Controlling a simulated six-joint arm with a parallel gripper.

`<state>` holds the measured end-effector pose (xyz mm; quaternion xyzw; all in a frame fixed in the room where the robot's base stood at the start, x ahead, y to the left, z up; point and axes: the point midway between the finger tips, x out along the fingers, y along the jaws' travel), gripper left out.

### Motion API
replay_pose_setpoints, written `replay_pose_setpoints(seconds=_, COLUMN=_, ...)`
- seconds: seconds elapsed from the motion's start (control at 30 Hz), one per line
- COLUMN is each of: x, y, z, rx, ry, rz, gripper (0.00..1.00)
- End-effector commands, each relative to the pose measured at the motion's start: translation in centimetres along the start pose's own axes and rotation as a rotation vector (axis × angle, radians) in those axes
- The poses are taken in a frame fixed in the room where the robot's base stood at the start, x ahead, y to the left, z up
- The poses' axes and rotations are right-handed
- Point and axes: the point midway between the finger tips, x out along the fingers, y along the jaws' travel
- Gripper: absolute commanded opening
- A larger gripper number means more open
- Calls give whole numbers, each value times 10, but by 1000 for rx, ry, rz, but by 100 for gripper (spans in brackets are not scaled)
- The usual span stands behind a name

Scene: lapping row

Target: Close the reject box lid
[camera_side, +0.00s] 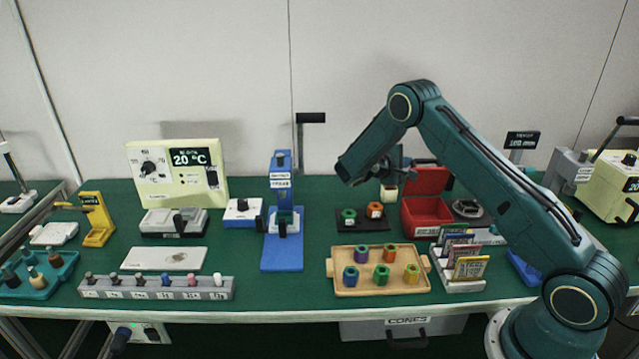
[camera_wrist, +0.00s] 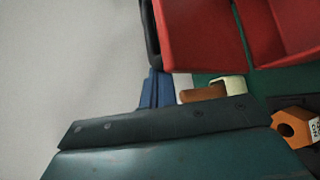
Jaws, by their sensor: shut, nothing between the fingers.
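The red reject box (camera_side: 427,218) stands at the right of the green table, its open front part facing up. Its red lid (camera_side: 431,181) stands raised at the back of the box. In the wrist view the lid (camera_wrist: 200,32) fills the top middle, and part of the box (camera_wrist: 285,28) shows at the top right. My gripper (camera_side: 404,163) is shut and empty, just left of the lid's upper edge. Whether it touches the lid cannot be told. The fingertips are not clear in either view.
A dark tray with a green and an orange nut (camera_side: 375,210) sits left of the box. A wooden tray (camera_side: 343,285) with several coloured pieces lies in front. A card rack (camera_side: 462,286) stands in front of the box. A blue stand (camera_side: 282,250) is further left.

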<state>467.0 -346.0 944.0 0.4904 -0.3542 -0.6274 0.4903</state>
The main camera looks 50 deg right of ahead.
Motion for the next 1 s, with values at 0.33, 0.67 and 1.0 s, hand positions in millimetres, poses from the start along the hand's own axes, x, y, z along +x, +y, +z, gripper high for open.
replay_pose_setpoints(seconds=0.33, x=-25, y=-14, z=25, rx=-3, ry=0, rz=1, gripper=0)
replay_pose_setpoints(seconds=0.67, x=-42, y=-36, z=42, rx=-3, ry=1, rz=1, gripper=0)
replay_pose_setpoints(seconds=1.0, x=-50, y=-52, z=50, rx=57, ry=0, rz=62, gripper=0)
